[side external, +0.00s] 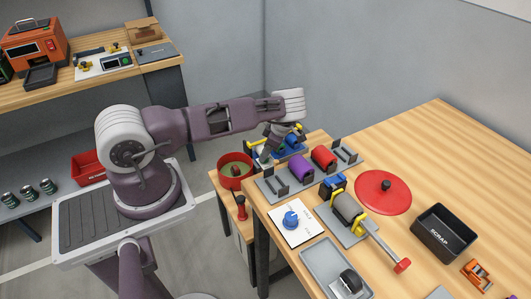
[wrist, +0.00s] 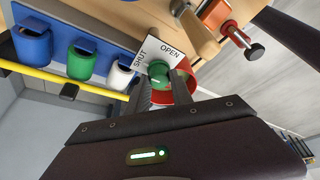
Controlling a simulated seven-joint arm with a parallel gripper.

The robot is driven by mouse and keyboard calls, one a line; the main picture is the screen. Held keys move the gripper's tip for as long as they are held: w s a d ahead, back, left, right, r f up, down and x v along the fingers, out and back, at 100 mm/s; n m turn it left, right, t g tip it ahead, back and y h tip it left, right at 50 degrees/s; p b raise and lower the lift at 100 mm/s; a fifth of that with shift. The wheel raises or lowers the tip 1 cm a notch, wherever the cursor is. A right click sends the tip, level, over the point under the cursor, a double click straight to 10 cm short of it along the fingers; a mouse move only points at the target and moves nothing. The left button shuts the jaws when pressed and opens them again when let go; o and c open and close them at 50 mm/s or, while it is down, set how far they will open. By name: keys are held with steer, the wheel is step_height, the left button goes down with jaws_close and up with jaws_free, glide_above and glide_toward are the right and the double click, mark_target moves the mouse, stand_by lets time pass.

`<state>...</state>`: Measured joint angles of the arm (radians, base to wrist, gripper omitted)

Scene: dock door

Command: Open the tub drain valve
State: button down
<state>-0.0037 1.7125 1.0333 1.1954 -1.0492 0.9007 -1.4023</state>
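The drain valve appears as a round green knob (wrist: 158,72) in the wrist view. Behind it is a white plate (wrist: 160,50) marked SHUT and OPEN; I cannot tell clearly which word the knob points to. A red tub (side external: 236,180) with greenish contents stands on the low bench in the side view; its red rim also shows in the wrist view (wrist: 186,86). My gripper (wrist: 168,90) has its dark fingers apart, near the knob, with nothing visibly held. In the side view my gripper (side external: 266,147) is above and right of the tub, and the knob is not distinguishable.
In the wrist view, blue (wrist: 33,42), green (wrist: 82,60) and white (wrist: 121,72) cups hang by a yellow bar (wrist: 60,80). An orange clamp (wrist: 225,18) is nearby. The table right of the arm holds purple (side external: 301,168) and red (side external: 323,157) cylinders and a red disc (side external: 383,197).

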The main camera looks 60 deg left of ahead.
stand_by(0.3)
steer(key=m, duration=0.2)
steer(key=m+t+y, duration=0.1)
steer(key=m, duration=0.1)
steer(key=shift+s+d+m+t, duration=0.1)
steer(key=shift+m+t, duration=0.2)
steer(key=shift+m, duration=0.1)
steer(key=m+t, duration=0.1)
steer(key=m, duration=0.3)
steer(key=shift+s+m+t, duration=0.1)
steer(key=shift+m+t, duration=0.2)
steer(key=shift+t, duration=0.1)
steer(key=m, duration=0.2)
steer(key=m+t, duration=0.1)
steer(key=m, duration=0.1)
steer(key=shift+s+t, duration=0.1)
steer(key=shift+t, duration=0.2)
steer(key=shift+m+t+h, duration=0.4)
steer(key=shift+m+t, duration=0.3)
steer(key=shift+m, duration=1.5)
steer(key=c, duration=1.1)
jaws_free()
steer(key=shift+c, duration=0.2)
steer(key=shift+s, duration=0.1)
